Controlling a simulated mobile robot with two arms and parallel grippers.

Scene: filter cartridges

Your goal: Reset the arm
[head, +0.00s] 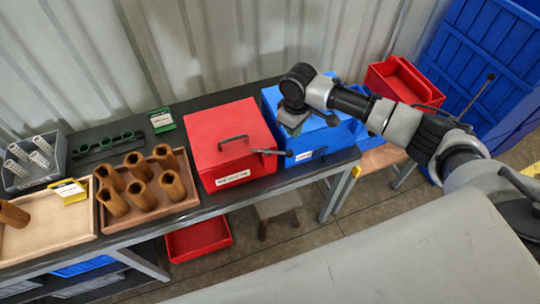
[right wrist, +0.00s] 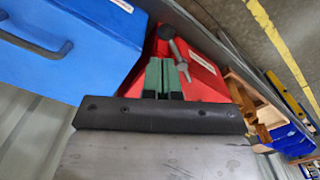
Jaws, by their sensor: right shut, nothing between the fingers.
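My right arm reaches in from the right in the head view. My right gripper (head: 294,126) hangs over the front left part of the blue box (head: 341,138), close to the red box (head: 215,142). In the right wrist view its two green fingertips (right wrist: 166,80) are together with nothing between them, in front of the red box (right wrist: 205,82). A lever with a dark knob (head: 288,153) sticks out from the red box's right side; it also shows beyond my fingertips in the wrist view (right wrist: 166,32). My left gripper is not in view.
A wooden tray (head: 112,232) holds several brown cartridges, left of the red box. A grey bin (head: 20,185) holds white cartridges. A red open bin (head: 372,84) stands behind my right arm. A stool (head: 278,206) and a red bin (head: 198,240) are below the bench.

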